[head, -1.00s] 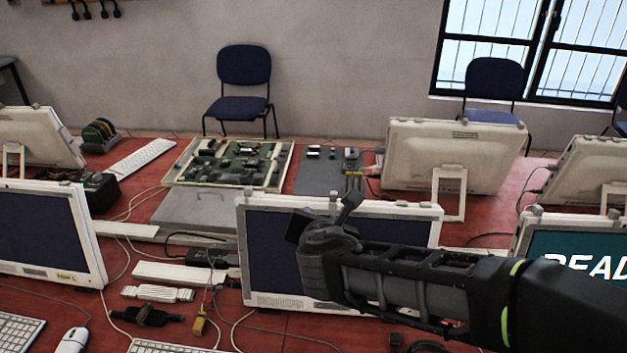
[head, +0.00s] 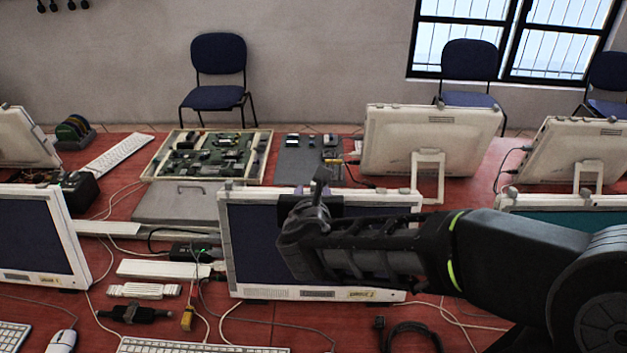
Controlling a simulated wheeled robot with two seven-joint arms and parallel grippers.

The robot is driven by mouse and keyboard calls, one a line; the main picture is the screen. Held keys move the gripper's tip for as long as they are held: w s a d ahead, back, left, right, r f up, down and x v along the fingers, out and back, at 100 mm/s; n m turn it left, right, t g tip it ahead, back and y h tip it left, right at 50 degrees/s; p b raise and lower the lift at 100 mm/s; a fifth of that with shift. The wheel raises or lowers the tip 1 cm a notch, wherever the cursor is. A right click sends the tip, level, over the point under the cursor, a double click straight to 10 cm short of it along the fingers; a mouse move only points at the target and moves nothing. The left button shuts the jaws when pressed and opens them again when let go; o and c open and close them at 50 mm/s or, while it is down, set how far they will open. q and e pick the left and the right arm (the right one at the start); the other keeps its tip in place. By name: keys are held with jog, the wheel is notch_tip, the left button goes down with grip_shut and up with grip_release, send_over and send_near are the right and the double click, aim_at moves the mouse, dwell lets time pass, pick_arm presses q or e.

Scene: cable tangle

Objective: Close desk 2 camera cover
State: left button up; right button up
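The middle monitor (head: 250,240) stands on the red desk with a dark screen and a small yellow label on its lower bezel, too small to read. My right arm comes in from the right across this monitor. My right gripper (head: 318,190) is at the middle of its top edge, in front of the screen, with a finger pointing up past the edge. The gripper hides the middle of the top bezel, so I cannot make out a camera cover or its position. I cannot tell whether the fingers are apart or whether they touch the monitor. My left gripper is out of view.
Another monitor (head: 35,240) stands at the left, and one with a teal screen (head: 570,217) is partly hidden behind my arm. A circuit-board tray (head: 150,168) and a back-turned monitor (head: 425,145) lie beyond. Cables, a keyboard (head: 190,346) and a mouse (head: 62,341) crowd the front.

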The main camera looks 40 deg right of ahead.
aim_at(314, 185)
jog(key=p+x, duration=0.2)
jog(key=p, duration=0.1)
jog(key=shift+w+d+r, duration=0.1)
jog(key=shift+w+d, duration=0.15)
jog(key=shift+w, duration=0.05)
jog(key=shift+x, duration=1.45)
jog(key=shift+s+a, duration=0.1)
jog(key=shift+c, duration=0.4)
grip_shut()
